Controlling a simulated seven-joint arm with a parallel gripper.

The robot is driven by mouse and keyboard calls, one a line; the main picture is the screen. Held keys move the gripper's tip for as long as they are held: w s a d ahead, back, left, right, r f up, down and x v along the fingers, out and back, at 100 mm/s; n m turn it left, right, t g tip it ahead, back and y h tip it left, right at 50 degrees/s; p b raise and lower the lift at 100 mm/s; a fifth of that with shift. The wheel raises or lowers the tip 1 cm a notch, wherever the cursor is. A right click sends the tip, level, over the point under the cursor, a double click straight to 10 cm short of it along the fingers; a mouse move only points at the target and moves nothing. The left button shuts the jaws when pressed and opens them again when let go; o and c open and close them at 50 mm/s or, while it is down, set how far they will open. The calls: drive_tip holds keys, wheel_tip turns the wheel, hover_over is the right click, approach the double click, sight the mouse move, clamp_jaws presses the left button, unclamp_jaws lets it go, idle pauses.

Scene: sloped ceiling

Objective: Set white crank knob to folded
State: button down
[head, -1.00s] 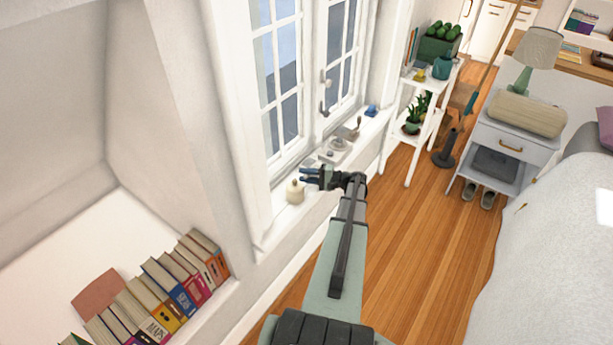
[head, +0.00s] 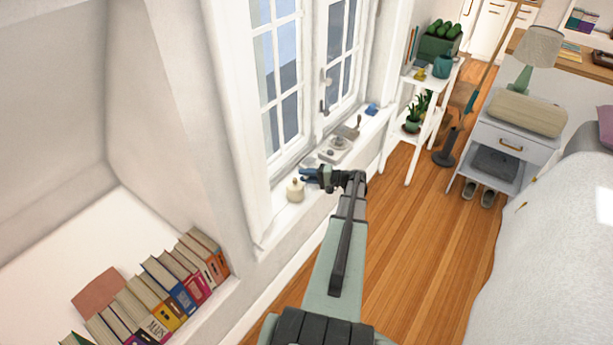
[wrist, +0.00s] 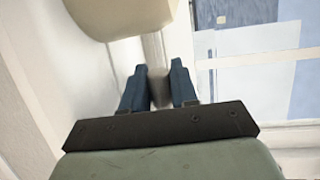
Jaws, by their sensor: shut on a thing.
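My gripper (head: 306,174) is low over the white window sill, its blue fingers pointing left. In the wrist view its two fingers (wrist: 158,88) are closed around a pale grey-white post, which I take to be the white crank knob (wrist: 154,50). In the head view the gripper hides most of the knob. A grey-white base plate with a round hub (head: 338,144) sits on the sill just beyond the gripper. Whether the crank is folded cannot be told.
A cream rounded jar (head: 295,190) stands close to the fingers on the near side; a cream shape also fills the top of the wrist view (wrist: 125,14). The window (head: 305,75) rises behind the sill. A small blue object (head: 372,109) lies farther along it.

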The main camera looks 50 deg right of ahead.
drive_tip(key=c, duration=0.9)
unclamp_jaws()
drive_tip(key=shift+c, duration=0.2)
drive_tip(key=v, duration=1.3)
drive_tip(key=shift+s, duration=0.35)
drive_tip(key=shift+d+r+m, duration=0.1)
drive_tip(key=shift+d+m, duration=0.1)
drive_tip(key=shift+m, duration=0.1)
